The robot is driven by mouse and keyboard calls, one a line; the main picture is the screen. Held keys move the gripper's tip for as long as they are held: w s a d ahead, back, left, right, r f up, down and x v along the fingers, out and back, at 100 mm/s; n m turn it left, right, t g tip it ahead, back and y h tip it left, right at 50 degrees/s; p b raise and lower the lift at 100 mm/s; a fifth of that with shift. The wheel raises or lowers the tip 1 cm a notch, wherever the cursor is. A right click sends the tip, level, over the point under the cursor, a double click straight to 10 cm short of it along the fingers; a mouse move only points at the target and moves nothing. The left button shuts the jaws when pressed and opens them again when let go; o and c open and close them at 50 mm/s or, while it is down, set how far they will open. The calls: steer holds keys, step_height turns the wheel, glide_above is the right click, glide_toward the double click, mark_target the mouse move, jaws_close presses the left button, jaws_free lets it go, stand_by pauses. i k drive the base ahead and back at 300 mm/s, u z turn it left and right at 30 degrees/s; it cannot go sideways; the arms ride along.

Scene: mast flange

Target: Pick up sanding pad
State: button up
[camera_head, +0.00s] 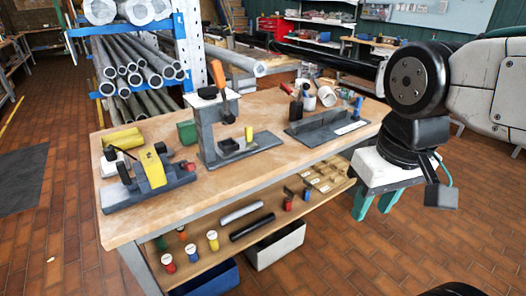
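I cannot tell for sure which item is the sanding pad. A yellow block (122,138) at the back left of the wooden workbench (275,110) looks most like a pad. My gripper (372,212) has a pale body and two teal fingers pointing down. It is off the right end of the bench, far to the right of the yellow block. Its fingers are apart with nothing between them.
A grey fixture with a yellow part (153,168) stands at the front left. An upright clamp stand (207,128) with an orange handle is mid-bench. A dark tray (325,129) lies at the right. A lower shelf (255,225) holds cylinders and small jars. A pipe rack (130,65) stands behind.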

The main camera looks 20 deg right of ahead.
mark_target(160, 147)
steer(key=z, duration=1.7)
steer(key=k, duration=0.9)
steer(key=u, duration=1.8)
steer(key=k, duration=0.6)
steer(key=u, duration=0.45)
steer(key=i, duration=1.4)
steer(key=z, duration=0.45)
